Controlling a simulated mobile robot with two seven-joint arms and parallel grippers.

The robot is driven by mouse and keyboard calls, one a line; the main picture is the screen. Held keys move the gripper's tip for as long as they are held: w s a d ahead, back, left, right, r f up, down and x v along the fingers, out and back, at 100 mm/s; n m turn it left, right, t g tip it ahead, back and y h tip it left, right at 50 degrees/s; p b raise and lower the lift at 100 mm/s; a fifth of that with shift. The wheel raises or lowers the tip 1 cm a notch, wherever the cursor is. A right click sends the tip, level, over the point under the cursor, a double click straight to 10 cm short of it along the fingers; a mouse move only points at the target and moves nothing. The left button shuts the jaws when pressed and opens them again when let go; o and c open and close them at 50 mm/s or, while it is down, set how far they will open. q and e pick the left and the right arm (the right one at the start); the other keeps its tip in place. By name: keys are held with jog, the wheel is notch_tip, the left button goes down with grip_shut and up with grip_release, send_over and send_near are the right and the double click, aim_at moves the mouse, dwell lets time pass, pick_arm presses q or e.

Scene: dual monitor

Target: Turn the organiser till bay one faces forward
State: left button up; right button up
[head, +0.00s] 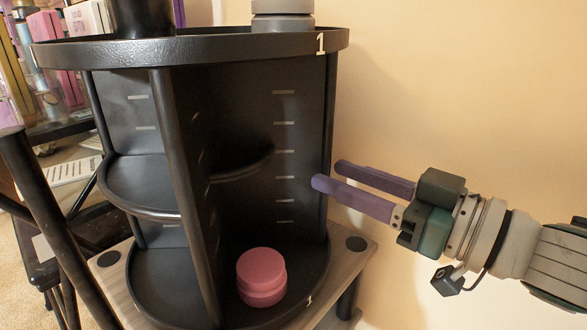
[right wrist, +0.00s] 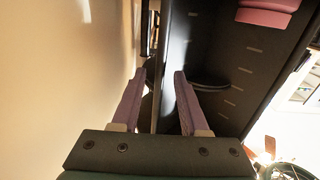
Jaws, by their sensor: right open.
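The organiser (head: 250,47) is a black round carousel with shelves, upright dividers and posts. A white "1" is on its top rim, at the right of the head view. My right gripper (head: 326,174) comes in from the right with its purple fingers apart. One finger overlaps the organiser's right-hand upright edge and the other ends beside it. In the right wrist view, a dark upright panel of the organiser (right wrist: 213,50) shows between and beyond the open fingers (right wrist: 160,72). Contact cannot be told. My left gripper is out of view.
A pink round container (head: 262,272) sits on the organiser's bottom tier. The organiser stands on a small wooden table (head: 345,262). Grey round items (head: 283,10) sit on top. A plain wall is close on the right; shelves with pink boxes (head: 65,60) are at the left.

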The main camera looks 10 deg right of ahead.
jog(key=shift+w+a, duration=0.2)
jog(key=shift+w, duration=0.05)
grip_shut()
dwell(1.4)
